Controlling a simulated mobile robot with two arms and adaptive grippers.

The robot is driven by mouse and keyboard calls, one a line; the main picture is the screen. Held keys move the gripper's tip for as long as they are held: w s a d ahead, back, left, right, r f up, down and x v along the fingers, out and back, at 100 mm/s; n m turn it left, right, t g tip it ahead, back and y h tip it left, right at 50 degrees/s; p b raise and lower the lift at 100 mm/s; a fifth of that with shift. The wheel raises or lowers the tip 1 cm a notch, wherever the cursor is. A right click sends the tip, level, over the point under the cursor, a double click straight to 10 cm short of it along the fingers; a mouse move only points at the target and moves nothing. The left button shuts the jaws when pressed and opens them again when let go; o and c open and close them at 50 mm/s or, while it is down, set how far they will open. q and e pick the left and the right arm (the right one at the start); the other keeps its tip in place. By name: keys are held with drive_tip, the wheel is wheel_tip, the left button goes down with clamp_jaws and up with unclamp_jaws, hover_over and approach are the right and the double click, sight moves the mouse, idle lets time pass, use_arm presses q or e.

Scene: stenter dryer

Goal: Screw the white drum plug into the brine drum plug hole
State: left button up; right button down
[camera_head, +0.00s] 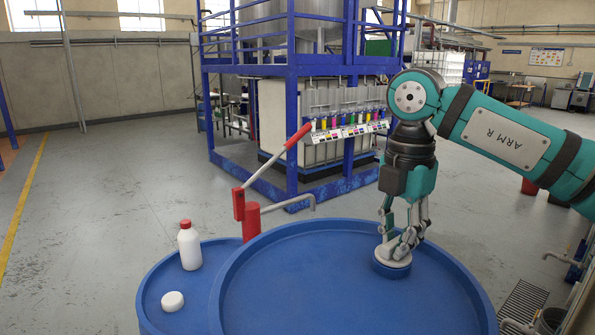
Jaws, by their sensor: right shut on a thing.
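A large blue drum (300,290) fills the lower middle of the head view. My right gripper (396,246) points down over its top, near the far right rim. Its fingers are shut on a pale, round white plug (392,258). The plug sits at a low blue raised ring (388,270) on the drum top; it looks upright, and the fingers partly cover it. Whether its thread is engaged in the hole cannot be seen. A second white round cap (172,301) lies on the smaller blue drum at left, away from the gripper. My left gripper is not in view.
A white bottle with a red cap (189,246) stands on the smaller blue drum (222,256). A red hand pump (251,220) with a raised lever and grey spout stands behind the large drum. A blue-framed machine (291,130) stands further back. Open grey floor lies at left.

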idle(0.3)
drive_tip(key=m+b, duration=0.1)
drive_tip(key=m, duration=0.2)
drive_tip(key=shift+f+b, duration=0.15)
drive_tip(key=shift+b, duration=0.25)
drive_tip(key=shift+s+d+m, duration=0.1)
drive_tip(key=shift+m, duration=1)
drive_tip(key=shift+b, duration=0.35)
drive_tip(key=shift+m+b, duration=0.55)
drive_tip(key=shift+m, duration=0.45)
drive_tip(key=shift+s+m+b, duration=0.1)
drive_tip(key=shift+m+b, duration=0.4)
drive_tip(key=shift+m, duration=1.1)
